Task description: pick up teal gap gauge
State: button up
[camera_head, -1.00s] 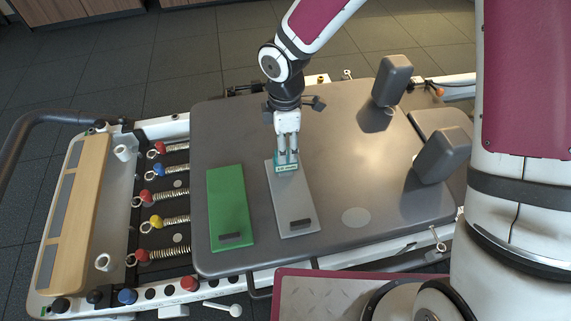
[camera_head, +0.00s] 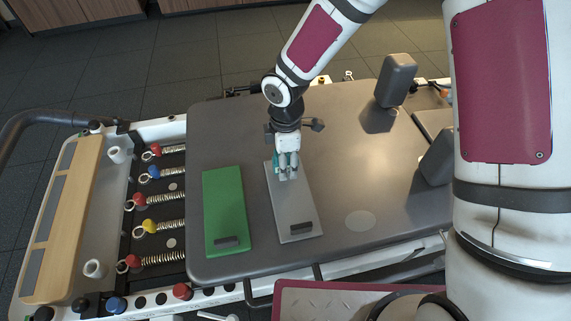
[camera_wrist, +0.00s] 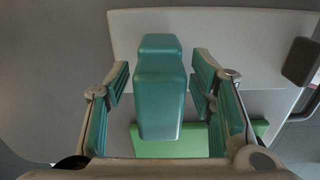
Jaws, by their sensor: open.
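The teal gap gauge (camera_wrist: 160,88) is a small block with bevelled edges. In the wrist view it lies between my gripper's two fingers, with a visible gap on each side. My gripper (camera_wrist: 164,82) is open, with teal-green pads on its fingers. In the head view my gripper (camera_head: 287,168) points down over the far end of a light grey plate (camera_head: 293,212). There the fingers largely hide the gauge, and its teal is hard to tell from the pads. I cannot tell from these views how deep the fingers reach beside it.
A green plate (camera_head: 225,205) lies left of the grey plate, each with a dark grip at its near end. Both lie on the grey carriage (camera_head: 345,150). Shoulder blocks (camera_head: 396,80) stand at the right. Springs (camera_head: 165,225) and a wooden footboard (camera_head: 65,220) are at the left.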

grip_shut()
jog(key=shift+r, duration=0.15)
